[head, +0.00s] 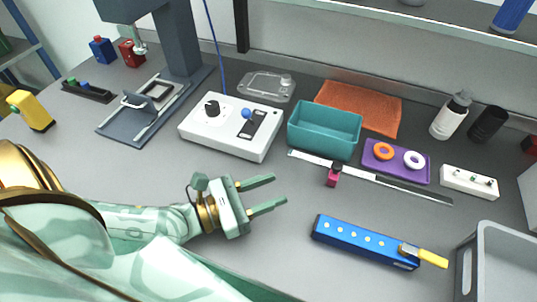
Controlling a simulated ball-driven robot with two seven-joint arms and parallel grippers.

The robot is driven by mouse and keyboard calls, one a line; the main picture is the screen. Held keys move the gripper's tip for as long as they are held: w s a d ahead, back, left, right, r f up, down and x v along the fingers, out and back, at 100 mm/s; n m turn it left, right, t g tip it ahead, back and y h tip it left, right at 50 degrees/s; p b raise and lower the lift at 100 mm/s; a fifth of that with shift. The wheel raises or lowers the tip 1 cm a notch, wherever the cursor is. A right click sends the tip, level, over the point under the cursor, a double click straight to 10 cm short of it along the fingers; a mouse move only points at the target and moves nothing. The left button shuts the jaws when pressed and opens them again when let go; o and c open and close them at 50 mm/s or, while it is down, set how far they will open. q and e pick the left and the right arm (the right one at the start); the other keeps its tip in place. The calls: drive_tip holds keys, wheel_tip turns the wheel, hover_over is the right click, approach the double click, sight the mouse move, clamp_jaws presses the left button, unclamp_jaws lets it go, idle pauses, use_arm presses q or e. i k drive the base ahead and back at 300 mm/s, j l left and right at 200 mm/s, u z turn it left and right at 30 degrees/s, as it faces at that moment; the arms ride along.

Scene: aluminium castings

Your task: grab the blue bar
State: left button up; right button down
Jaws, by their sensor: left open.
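A blue bar (350,238) lies on the grey table in the head view, right of the middle and near the front. It has a row of light dots on top, and a metal clip with a yellow end piece at its right end. My left gripper (268,193) is open and empty, its two green fingers pointing right. It is left of the bar and a little farther back, apart from it. My right gripper is not in view.
A grey bin (485,230) stands right of the bar. Behind are a metal ruler (415,191) with a pink slider (333,176), a teal box (325,148), a purple tray (376,164) with rings, and a white control box (205,131). The table between gripper and bar is clear.

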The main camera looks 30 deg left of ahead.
sight(359, 241)
drive_tip(key=k+j, duration=0.85)
